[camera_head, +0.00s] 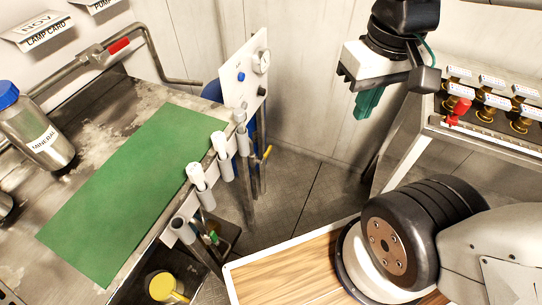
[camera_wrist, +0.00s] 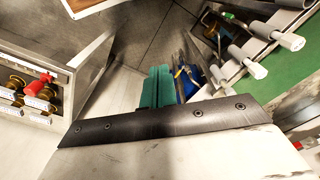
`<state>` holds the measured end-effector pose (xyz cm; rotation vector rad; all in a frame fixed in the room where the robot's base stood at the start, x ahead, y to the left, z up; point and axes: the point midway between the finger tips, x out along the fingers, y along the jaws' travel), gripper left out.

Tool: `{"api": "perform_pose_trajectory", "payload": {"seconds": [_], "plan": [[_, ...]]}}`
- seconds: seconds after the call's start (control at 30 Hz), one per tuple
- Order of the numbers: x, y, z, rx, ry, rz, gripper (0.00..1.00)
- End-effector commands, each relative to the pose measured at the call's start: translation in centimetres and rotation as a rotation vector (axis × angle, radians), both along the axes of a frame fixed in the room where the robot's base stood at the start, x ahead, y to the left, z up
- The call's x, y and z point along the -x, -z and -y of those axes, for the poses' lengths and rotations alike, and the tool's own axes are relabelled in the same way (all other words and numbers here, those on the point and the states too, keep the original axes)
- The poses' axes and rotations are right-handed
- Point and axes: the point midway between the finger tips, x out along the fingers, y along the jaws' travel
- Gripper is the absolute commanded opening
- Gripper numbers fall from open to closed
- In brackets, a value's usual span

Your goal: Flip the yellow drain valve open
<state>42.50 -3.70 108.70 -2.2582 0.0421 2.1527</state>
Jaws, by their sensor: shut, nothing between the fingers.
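The yellow drain valve (camera_head: 267,153) is a small yellow lever on the pipework beside the bench, below the white gauge panel. Its exact angle is hard to tell at this size. In the wrist view a small yellow part of it (camera_wrist: 185,71) shows beyond my fingers, next to the blue body. My gripper (camera_head: 368,103) has teal fingers, shut and empty, hanging in the air to the right of the valve and clear of it. In the wrist view the gripper (camera_wrist: 157,87) points toward the pipework.
A white panel (camera_head: 245,75) with a gauge and knobs stands behind the valve. The bench with a green mat (camera_head: 140,190) is at left, with white-handled tools (camera_head: 220,145) along its edge. A manifold with a red valve (camera_head: 458,110) is at right. A wooden top (camera_head: 290,275) is in front.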

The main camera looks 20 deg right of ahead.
Motion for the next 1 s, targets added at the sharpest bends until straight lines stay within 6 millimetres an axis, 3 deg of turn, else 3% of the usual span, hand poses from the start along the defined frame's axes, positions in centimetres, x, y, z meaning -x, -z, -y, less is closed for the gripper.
{"api": "perform_pose_trajectory", "payload": {"seconds": [0.27, 0.67, 1.0], "plan": [[-2.7, 3.6, 0.9, -0.045, 0.081, -0.212, 0.00], [-8.0, 9.0, 0.4, -0.240, 0.259, -0.460, 0.00], [-12.9, 15.2, -0.2, -0.444, 0.457, -0.634, 0.00]]}}
